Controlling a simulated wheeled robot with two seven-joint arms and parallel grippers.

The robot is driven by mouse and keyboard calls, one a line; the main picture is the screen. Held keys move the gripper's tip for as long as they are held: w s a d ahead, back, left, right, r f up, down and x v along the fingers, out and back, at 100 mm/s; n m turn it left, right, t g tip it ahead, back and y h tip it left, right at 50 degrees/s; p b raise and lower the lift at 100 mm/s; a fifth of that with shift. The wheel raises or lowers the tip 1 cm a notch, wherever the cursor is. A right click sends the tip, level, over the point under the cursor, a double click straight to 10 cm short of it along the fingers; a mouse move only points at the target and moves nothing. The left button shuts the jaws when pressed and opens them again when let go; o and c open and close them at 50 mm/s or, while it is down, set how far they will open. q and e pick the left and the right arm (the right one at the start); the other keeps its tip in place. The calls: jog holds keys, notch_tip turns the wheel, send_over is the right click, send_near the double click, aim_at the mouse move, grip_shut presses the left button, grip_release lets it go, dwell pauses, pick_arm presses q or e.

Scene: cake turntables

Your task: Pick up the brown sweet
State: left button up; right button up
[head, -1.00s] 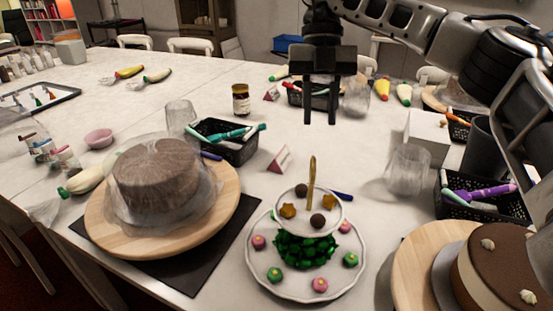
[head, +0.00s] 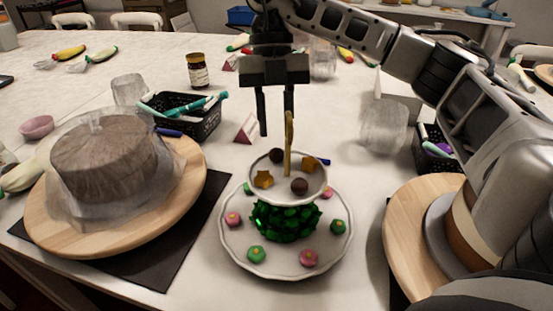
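Two round brown sweets lie on the small upper plate (head: 318,190) of a two-tier stand, one at the front (head: 299,186) and one at the back (head: 277,155). Gold star-shaped sweets (head: 263,179) lie beside them. A gold handle (head: 289,150) rises from the plate's middle. My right gripper (head: 276,127) points down with its two fingers apart and nothing between them. In the picture it is just above the back brown sweet, close to the handle's top; its exact distance from them is hard to tell. My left gripper is out of view.
The lower plate (head: 236,250) holds pink and green sweets around a green leafy middle. A covered cake (head: 103,165) on a wooden turntable stands left. Another wooden turntable (head: 405,225) stands right, partly behind my arm. A black basket of pens (head: 195,122) and a folded card (head: 246,130) stand behind.

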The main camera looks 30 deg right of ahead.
aim_at(277, 155)
jog(key=b+x, duration=0.1)
jog(key=x, duration=0.3)
jog(key=shift+f, duration=0.15)
jog(key=c, duration=0.6)
